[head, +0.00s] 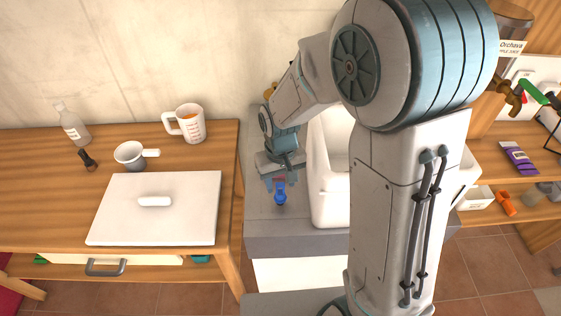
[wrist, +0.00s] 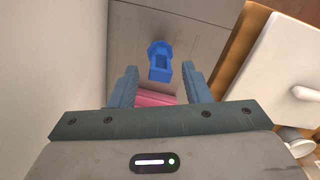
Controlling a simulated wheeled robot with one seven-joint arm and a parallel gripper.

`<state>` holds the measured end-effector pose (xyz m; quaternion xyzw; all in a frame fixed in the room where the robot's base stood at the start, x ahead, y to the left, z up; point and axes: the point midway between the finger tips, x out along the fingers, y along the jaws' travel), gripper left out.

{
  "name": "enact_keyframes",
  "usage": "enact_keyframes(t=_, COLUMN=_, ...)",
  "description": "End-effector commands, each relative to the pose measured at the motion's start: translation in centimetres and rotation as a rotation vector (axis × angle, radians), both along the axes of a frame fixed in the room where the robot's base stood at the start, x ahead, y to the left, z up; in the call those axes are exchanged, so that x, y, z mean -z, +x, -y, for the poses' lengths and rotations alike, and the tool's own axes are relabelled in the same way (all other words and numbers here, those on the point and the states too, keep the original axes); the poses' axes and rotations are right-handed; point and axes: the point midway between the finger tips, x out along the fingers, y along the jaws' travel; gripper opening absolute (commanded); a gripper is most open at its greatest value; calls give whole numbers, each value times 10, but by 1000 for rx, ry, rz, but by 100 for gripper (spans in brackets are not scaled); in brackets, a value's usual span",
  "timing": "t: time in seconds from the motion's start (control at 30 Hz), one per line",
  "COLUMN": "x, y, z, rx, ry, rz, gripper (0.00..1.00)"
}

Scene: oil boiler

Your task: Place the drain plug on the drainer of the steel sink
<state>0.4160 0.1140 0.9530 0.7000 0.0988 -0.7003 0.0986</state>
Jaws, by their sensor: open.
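A small blue piece that looks like the drain plug (head: 280,196) lies on the grey counter left of the white sink basin (head: 330,196). In the wrist view the blue plug (wrist: 158,58) has a wider faceted end and a rectangular hollow. My gripper (head: 282,182) is low over the counter, just behind the plug. In the wrist view my gripper (wrist: 159,72) is open, with the plug's near end around the gap between the fingertips. It is not gripped. The drainer inside the sink is hidden by my arm and the basin wall.
A pink item (wrist: 152,97) lies between the fingers, partly hidden. The wooden table (head: 229,165) at left holds a white board (head: 120,215), a measuring cup (head: 190,125), a small pot (head: 130,155) and a bottle (head: 72,128). The sink wall stands close beside my gripper.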

Motion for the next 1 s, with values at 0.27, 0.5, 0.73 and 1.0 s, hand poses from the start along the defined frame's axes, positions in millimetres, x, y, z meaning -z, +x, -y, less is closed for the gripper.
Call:
enact_keyframes(t=0.27, x=-62, y=1, z=0, rx=0, ry=2, rz=7, gripper=44)
enact_keyframes(t=0.5, x=-93, y=0, z=0, rx=0, ry=1, rz=2, gripper=44)
enact_keyframes(t=0.73, x=-99, y=0, z=0, rx=0, ry=0, rz=0, gripper=44)
enact_keyframes(t=1.0, x=-100, y=-2, z=3, rx=4, ry=1, rz=5, gripper=44)
